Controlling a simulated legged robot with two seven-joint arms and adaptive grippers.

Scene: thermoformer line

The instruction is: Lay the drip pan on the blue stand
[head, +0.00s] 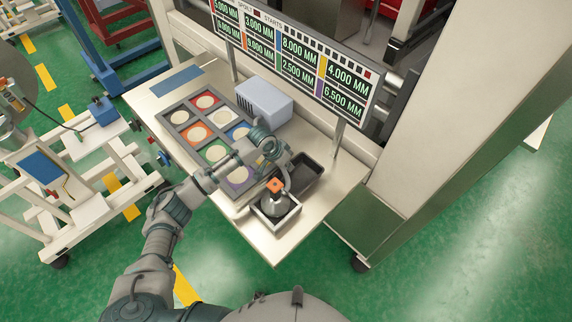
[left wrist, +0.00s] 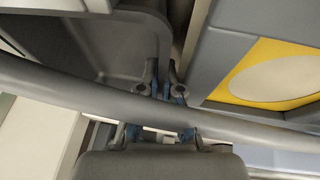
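The drip pan appears to be the dark grey rectangular tray (head: 305,171) near the table's right front end; its inside also fills the upper left of the left wrist view (left wrist: 90,45). A flat blue rectangle (head: 176,80) at the table's far left end seems to be the blue stand. My left gripper (head: 283,168) is at the pan's left side. In the left wrist view its fingertips (left wrist: 164,82) are close together at the pan's rim, apparently pinching it. The pan seems to rest on the table. My right gripper is out of view.
Beside the pan stands a white square holder (head: 260,220) with a dark, orange-topped item (head: 275,188). A grey sorting tray (head: 184,133) with coloured squares and a pale blue box (head: 265,101) lie between the pan and the blue rectangle. A display board (head: 300,62) overhangs the back edge.

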